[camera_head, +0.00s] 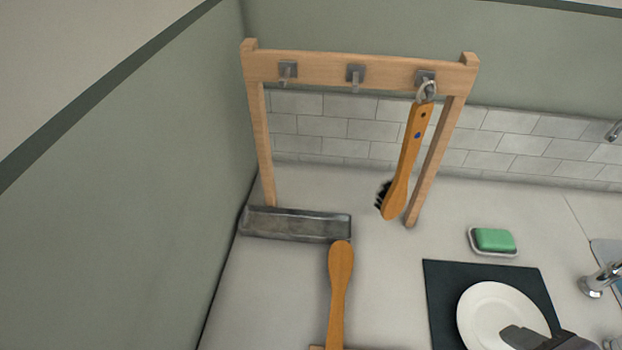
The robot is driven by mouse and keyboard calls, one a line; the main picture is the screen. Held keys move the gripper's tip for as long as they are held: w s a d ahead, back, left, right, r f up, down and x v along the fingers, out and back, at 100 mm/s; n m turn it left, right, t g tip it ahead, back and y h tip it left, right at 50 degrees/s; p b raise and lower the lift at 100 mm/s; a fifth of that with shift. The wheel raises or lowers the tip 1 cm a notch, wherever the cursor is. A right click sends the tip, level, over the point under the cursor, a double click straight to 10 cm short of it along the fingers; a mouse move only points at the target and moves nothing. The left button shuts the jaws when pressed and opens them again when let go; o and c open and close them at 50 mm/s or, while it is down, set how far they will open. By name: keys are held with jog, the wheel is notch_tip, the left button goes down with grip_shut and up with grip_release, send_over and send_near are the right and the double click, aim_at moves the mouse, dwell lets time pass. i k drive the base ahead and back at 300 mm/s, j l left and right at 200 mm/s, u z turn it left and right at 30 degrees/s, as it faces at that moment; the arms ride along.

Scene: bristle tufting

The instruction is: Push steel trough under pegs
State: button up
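The steel trough (295,237) is a long, shallow grey tray on the counter. It lies at the foot of the wooden rack's left post, its left end close to the green wall, its right end about below the middle peg. The rack (320,68) carries three metal pegs: left (288,70), middle (355,76) and right (425,80). A wooden brush (408,160) with dark bristles hangs from the right peg, to the right of the trough. What looks like my gripper (540,338) shows dark grey at the bottom right, over the plate, well away from the trough; its opening is unclear.
A wooden handle (338,290) stands or lies just in front of the trough's right end; its lower end is cut off. A white plate (485,310) on a dark mat (440,290), a green soap (494,239) in a dish and a tap (600,280) are at right.

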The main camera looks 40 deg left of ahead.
aim_at(298, 224)
jog(key=u, duration=1.85)
